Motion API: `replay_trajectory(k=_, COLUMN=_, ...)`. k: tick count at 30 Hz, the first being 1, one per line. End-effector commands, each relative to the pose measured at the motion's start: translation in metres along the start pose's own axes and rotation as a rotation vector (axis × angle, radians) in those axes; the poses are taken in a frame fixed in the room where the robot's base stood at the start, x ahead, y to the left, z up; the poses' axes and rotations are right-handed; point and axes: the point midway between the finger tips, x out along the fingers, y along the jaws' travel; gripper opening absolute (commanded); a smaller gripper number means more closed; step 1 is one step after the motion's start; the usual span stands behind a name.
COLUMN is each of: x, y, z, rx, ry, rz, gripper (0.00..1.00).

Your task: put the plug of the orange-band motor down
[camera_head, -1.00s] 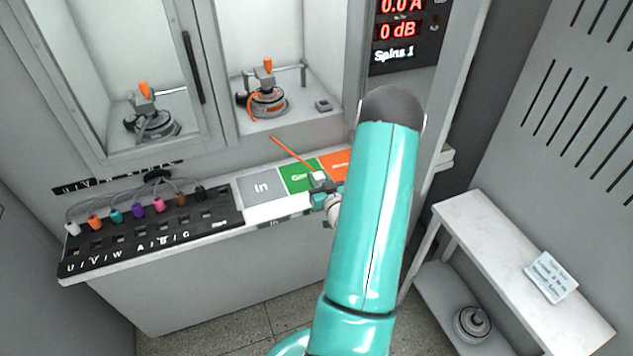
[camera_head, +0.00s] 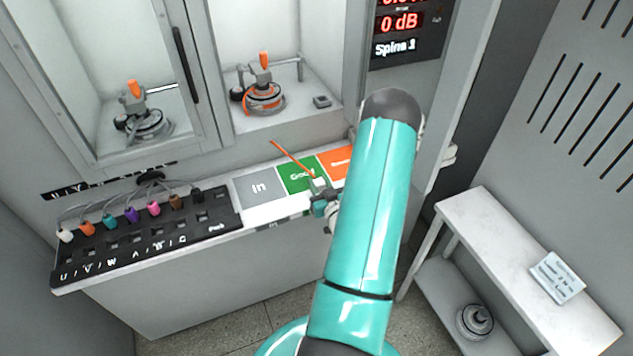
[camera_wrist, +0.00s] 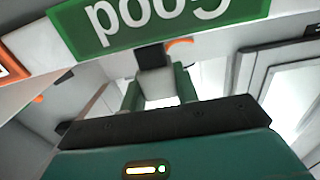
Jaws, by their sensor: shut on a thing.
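The orange-band motor (camera_head: 264,98) sits on the floor of the open right-hand bay, with an orange-topped clamp above it. My gripper (camera_head: 321,193) is at the ledge in front of the green "Good" panel (camera_head: 298,176), largely hidden by my arm. It is shut on a small grey plug (camera_wrist: 157,84), which shows between the fingers in the wrist view with a dark end towards the "Good" panel. An orange lead (camera_head: 292,158) runs up and left from the gripper. Whether the plug touches the ledge cannot be told.
A black socket board (camera_head: 150,240) with several coloured plugs lies left of the grey "In" panel (camera_head: 260,190). An orange panel (camera_head: 340,162) is right of "Good". Another motor (camera_head: 148,124) stands behind the left glass door. A white bench (camera_head: 490,225) is at the right, with a motor below.

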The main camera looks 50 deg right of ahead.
Motion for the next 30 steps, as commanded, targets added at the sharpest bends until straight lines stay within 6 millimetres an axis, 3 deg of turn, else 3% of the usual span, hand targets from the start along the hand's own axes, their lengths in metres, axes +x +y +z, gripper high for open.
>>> replay_trajectory(k=14, x=-0.0067, y=0.0008, z=0.0075, rx=0.000, ry=0.000, rz=0.001, gripper=0.00)
replay_trajectory(k=15, x=-0.0067, y=0.0009, z=0.0073, rx=0.000, ry=0.001, rz=0.002, gripper=0.36)
replay_trajectory(k=18, x=-0.0065, y=0.0008, z=0.0070, rx=0.000, ry=0.001, rz=0.001, gripper=0.52)
replay_trajectory(k=30, x=-0.0094, y=0.0009, z=0.0039, rx=-0.001, ry=0.000, rz=0.001, gripper=0.52)
